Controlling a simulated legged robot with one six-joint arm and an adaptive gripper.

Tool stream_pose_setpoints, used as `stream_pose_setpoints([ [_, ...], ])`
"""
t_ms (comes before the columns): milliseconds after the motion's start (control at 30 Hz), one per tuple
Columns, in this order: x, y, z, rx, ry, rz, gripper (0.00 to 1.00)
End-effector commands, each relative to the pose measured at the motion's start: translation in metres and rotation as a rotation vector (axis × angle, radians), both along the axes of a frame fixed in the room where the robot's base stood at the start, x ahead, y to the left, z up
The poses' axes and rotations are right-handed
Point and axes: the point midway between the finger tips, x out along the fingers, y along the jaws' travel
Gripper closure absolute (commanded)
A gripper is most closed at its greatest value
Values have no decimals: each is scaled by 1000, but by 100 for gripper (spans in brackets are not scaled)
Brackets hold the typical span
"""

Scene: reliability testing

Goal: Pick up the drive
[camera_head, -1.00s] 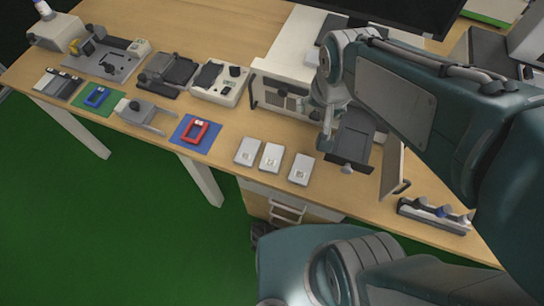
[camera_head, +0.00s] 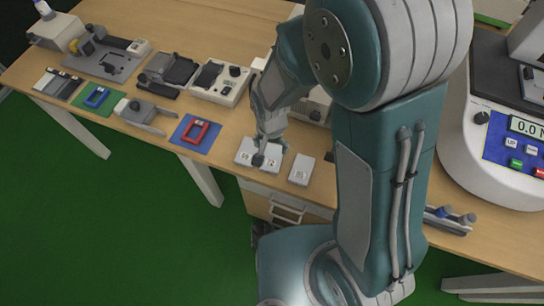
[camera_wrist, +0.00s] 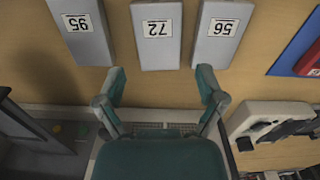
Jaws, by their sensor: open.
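Three flat light-grey drives lie side by side on the wooden table. In the wrist view they are labelled 95 (camera_wrist: 83,45), 72 (camera_wrist: 157,50) and 56 (camera_wrist: 216,48). In the head view drive 95 (camera_head: 301,172) is in clear sight, while drives 56 (camera_head: 243,147) and 72 (camera_head: 277,161) are partly covered by my gripper (camera_head: 262,157). My gripper is open and empty. In the wrist view its fingertips (camera_wrist: 160,74) are spread on either side of the line of drive 72, short of its label-side edge. I cannot tell its exact height.
Left of the drives, a red frame (camera_head: 188,134) lies on a blue mat (camera_head: 178,137). A green mat with a blue frame (camera_head: 97,97) and several devices stand farther left. A large machine with a display (camera_head: 525,126) stands on the right. The table's front edge is close to the drives.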

Motion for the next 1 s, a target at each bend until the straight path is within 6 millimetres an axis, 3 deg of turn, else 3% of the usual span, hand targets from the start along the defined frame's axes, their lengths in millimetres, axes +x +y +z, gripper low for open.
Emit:
stream_pose_setpoints([
  [267,-1,0,-24,-1,1,1,11],
  [567,-3,-1,-63,-2,2,1,11],
  [867,-3,-1,-68,0,-2,1,11],
  [933,-3,-1,-68,0,-2,1,34],
  [1000,-3,-1,-68,0,-2,1,65],
])
